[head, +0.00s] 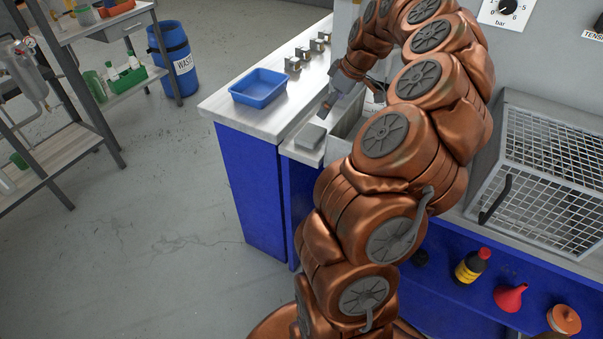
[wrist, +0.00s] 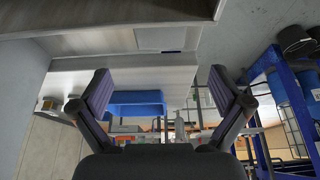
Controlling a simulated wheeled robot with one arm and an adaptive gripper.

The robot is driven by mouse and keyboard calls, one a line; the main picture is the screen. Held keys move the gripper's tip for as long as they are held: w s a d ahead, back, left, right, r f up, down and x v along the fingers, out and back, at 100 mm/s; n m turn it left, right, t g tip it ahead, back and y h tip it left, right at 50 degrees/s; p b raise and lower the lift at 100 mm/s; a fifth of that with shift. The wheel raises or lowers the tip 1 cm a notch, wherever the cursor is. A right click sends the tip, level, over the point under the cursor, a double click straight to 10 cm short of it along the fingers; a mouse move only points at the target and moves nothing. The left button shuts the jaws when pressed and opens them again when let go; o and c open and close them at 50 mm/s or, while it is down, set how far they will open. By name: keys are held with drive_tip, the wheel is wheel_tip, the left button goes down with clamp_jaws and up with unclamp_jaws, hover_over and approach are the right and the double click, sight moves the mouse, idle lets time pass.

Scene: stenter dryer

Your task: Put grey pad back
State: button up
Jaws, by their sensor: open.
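The grey pad (head: 311,136) is a small flat block. In the head view it lies on the narrow metal ledge at the left end of a trough, below the level of the worktop. My gripper (head: 328,103) is above and slightly behind the pad, apart from it. In the wrist view my gripper (wrist: 158,92) is open, with its two dark fingers wide apart and nothing between them. A light grey rectangle at the top of the wrist view may be the pad, but I cannot tell for sure.
A blue tray (head: 258,87) stands on the metal worktop (head: 222,103), left of my gripper. Several small metal blocks (head: 303,53) line the worktop's back. A wire mesh guard (head: 550,165) is at the right. My arm hides part of the trough (head: 347,120).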

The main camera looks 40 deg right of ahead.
drive_tip(key=s+a+r+n+g+y, duration=0.1)
drive_tip(key=a+r, duration=0.2)
drive_tip(key=a, duration=1.1)
drive_tip(key=a+r+g, duration=0.1)
drive_tip(key=a+r, duration=0.2)
drive_tip(key=a, duration=1)
drive_tip(key=s+a+f+m+g, duration=0.1)
drive_tip(key=s+a+f, duration=0.1)
drive_tip(key=s+a, duration=0.2)
drive_tip(key=s+a+f+m+g+h, duration=0.1)
drive_tip(key=s+a, duration=0.3)
drive_tip(key=s, duration=0.7)
drive_tip(key=s+a+f+m+g+h, duration=0.1)
drive_tip(key=s+a+f, duration=0.3)
drive_tip(key=s, duration=0.4)
drive_tip(key=shift+s+m+g, duration=0.25)
drive_tip(key=shift+m+g, duration=0.25)
drive_tip(key=shift+m, duration=0.2)
